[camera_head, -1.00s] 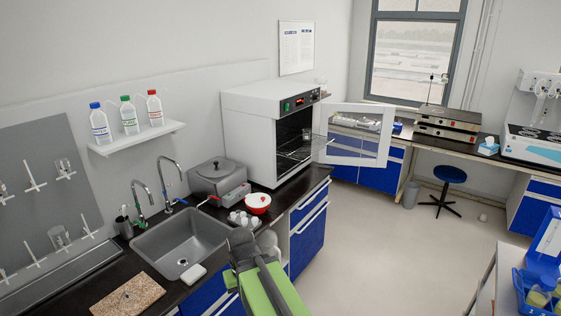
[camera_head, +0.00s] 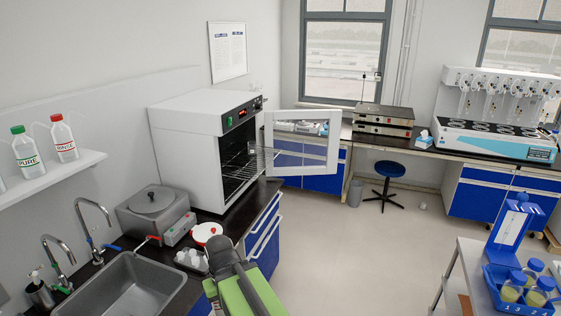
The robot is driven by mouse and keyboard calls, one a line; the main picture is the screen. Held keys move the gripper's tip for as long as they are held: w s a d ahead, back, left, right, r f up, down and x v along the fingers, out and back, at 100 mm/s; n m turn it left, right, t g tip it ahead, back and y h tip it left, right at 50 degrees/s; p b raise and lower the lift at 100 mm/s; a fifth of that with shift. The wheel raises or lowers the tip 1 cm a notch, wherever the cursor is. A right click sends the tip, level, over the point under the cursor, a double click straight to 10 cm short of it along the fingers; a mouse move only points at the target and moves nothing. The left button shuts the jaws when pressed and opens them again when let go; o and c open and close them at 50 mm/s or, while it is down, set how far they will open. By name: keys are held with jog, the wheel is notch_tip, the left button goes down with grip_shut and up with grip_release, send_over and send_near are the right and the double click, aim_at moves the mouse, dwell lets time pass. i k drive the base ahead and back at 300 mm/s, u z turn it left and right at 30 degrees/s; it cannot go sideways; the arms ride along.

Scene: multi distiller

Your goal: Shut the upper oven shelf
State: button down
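The white oven (camera_head: 185,150) stands on the dark counter at the left, with its glazed door (camera_head: 305,140) swung wide open to the right. Its dark inside shows wire shelves. The upper oven shelf (camera_head: 264,160) is pulled out and sticks out past the front opening. Something small and clear seems to stand at the shelf, too small to tell. My green and dark grey arm rises from the bottom edge. My gripper (camera_head: 226,250) is at its far end, low in front of the counter, well apart from the shelf. Its fingers are not clear.
A grey water bath (camera_head: 153,212), a red and white pot (camera_head: 206,233) and a sink (camera_head: 135,290) are on the counter left of my arm. The floor (camera_head: 350,240) ahead is clear up to a blue stool (camera_head: 388,170). A table with a blue bottle rack (camera_head: 515,298) stands at the right.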

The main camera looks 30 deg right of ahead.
aim_at(230, 145)
jog(key=u, duration=0.15)
jog(key=i, duration=1.25)
jog(key=u, duration=0.6)
